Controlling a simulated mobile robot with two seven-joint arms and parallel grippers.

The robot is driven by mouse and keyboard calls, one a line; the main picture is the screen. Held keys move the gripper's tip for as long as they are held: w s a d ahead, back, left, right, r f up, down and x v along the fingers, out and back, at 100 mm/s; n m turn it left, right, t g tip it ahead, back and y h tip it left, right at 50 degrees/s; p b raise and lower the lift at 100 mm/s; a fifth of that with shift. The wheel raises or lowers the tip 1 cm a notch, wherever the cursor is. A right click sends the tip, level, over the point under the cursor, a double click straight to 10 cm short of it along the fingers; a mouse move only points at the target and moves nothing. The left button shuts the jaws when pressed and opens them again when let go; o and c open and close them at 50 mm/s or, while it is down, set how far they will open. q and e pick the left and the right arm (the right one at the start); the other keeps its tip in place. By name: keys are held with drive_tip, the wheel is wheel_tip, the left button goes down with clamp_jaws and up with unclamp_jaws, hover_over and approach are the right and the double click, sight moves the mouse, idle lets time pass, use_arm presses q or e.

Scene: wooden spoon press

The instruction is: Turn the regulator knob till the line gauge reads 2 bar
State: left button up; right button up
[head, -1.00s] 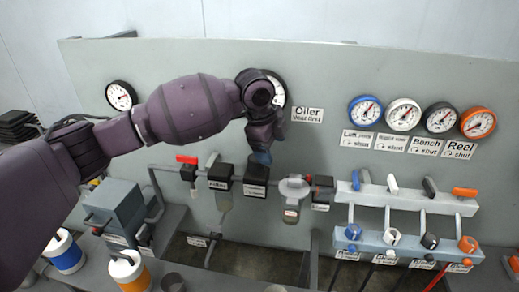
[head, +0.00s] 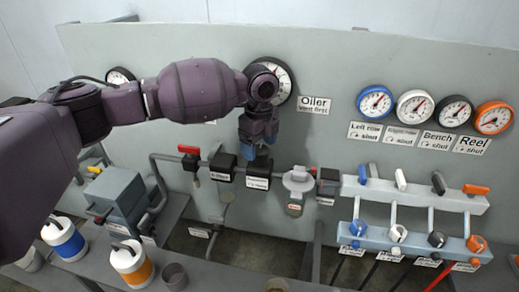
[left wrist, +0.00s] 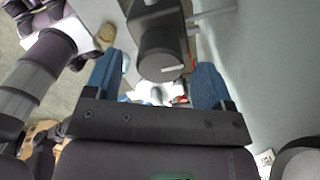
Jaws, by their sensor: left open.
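The regulator (head: 258,178) is a dark block with a white label, in the pipe line below the gauge at the middle of the panel. Its dark round knob (left wrist: 160,58) shows in the left wrist view. My left gripper (head: 259,155) points down just above the regulator, with blue fingers. In the left wrist view my left gripper (left wrist: 160,75) is open, with one finger on each side of the knob and gaps visible. The white gauge (head: 281,82) above is partly hidden by my left wrist, and I cannot read its needle. My right gripper is not in view.
A red-handled valve (head: 189,157) stands left of the regulator, and a bowl-shaped oiler (head: 298,180) stands right of it. Several gauges and a valve manifold (head: 410,192) are farther right. White jugs (head: 131,262) stand at lower left.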

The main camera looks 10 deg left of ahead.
use_arm(q)
drive_tip(key=shift+f, duration=1)
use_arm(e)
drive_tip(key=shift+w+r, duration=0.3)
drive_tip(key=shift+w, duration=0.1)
